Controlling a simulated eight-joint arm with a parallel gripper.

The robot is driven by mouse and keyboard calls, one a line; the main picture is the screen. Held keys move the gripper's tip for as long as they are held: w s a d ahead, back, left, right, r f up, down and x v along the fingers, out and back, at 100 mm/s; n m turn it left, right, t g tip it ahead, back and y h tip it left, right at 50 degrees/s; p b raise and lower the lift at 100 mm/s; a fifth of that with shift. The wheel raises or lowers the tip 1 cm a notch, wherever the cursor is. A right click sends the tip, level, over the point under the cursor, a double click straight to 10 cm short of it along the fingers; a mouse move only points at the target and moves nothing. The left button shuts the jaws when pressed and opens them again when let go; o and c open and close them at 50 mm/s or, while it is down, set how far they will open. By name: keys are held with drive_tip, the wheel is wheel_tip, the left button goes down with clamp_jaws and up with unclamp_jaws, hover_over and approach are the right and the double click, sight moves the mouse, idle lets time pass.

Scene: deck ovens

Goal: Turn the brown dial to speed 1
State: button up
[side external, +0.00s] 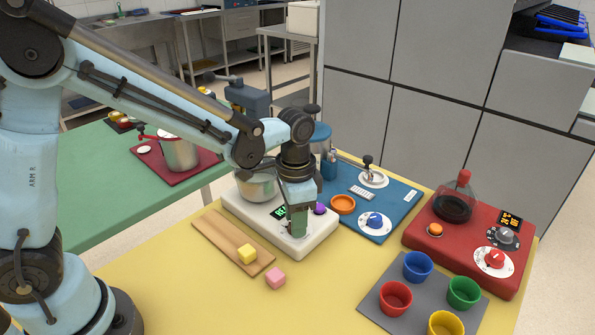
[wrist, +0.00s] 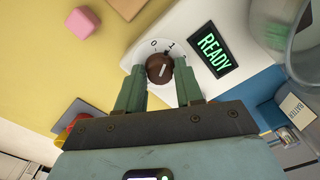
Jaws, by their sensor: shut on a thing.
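The brown dial (wrist: 160,69) sits on a white round scale in the wrist view, with the marks 0 and 1 along its far edge. Its short pale pointer line leans up and slightly right, roughly toward the 1; I cannot tell whether it lines up exactly. My gripper (wrist: 159,75) is shut on the dial, one green finger on each side. In the side external view my gripper (side external: 297,222) comes down on the front of the white machine (side external: 322,236) and hides the dial. The machine's green READY display (wrist: 213,52) is lit.
A metal bowl (side external: 257,186) and a purple button (side external: 319,208) are on the white machine. A wooden board (side external: 228,238) with a yellow cube (side external: 247,254) and a pink cube (side external: 275,278) lie nearby. A blue panel (side external: 405,206) and a red machine (side external: 470,265) stand to the right.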

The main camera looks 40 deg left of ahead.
drive_tip(key=shift+m, duration=0.6)
drive_tip(key=o, duration=1)
drive_tip(key=shift+r, duration=0.1)
wheel_tip(320, 180, up, 12)
drive_tip(key=shift+f, duration=0.1)
drive_tip(key=shift+a, duration=0.1)
